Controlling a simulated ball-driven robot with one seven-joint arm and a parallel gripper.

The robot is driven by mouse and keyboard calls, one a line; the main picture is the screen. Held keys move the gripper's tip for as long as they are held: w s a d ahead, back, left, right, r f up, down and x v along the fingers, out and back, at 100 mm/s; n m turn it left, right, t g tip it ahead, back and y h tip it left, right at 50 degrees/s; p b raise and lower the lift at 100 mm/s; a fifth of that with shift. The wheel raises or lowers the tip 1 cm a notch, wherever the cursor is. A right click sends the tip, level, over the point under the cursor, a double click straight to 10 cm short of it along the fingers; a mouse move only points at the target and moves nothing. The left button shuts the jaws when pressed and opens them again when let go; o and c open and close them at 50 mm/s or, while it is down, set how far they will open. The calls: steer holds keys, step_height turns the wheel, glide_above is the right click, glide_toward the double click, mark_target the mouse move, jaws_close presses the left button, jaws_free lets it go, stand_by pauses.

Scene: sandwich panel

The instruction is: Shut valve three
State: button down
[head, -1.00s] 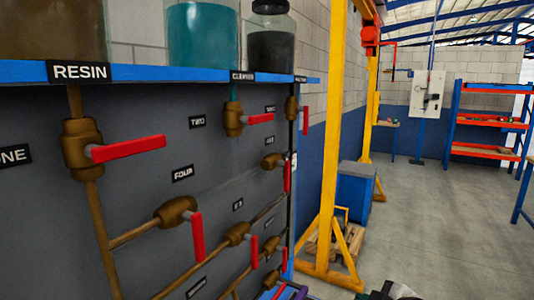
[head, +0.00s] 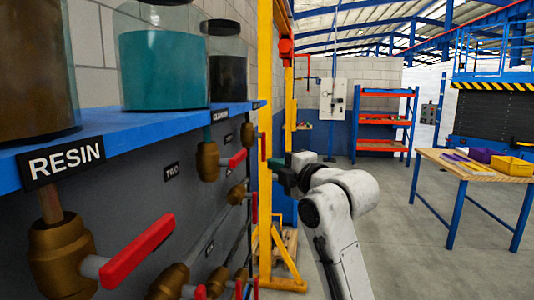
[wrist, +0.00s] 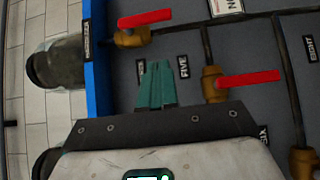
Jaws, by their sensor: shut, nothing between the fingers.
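Valve three is the brass valve (head: 247,134) at the far end of the panel, just under the blue shelf, with its red handle (head: 264,147) hanging down along the pipe. In the wrist view, which is turned sideways, its brass body (wrist: 131,38) and red handle (wrist: 147,17) show at the top. My gripper (wrist: 155,72) is shut and empty, in front of the panel. It covers part of a label beside FIVE and appears apart from the handle. In the head view my gripper (head: 277,166) is just right of the handle.
Valve five (wrist: 212,84) with its red handle (wrist: 250,79) is close to my gripper. The blue shelf (head: 150,130) holds several jars above the valves. A yellow gantry post (head: 265,200) stands behind. A workbench (head: 470,165) is at right, with open floor between.

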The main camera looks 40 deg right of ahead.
steer(key=w+d+p, duration=0.2)
steer(key=w+d, duration=0.2)
steer(key=w, duration=0.3)
steer(key=shift+p, duration=0.35)
steer(key=shift+f+b, duration=0.15)
steer(key=shift+b, duration=0.25)
steer(key=shift+d+b, duration=0.1)
steer(key=shift+b, duration=0.5)
steer(key=shift+n+t, duration=0.3)
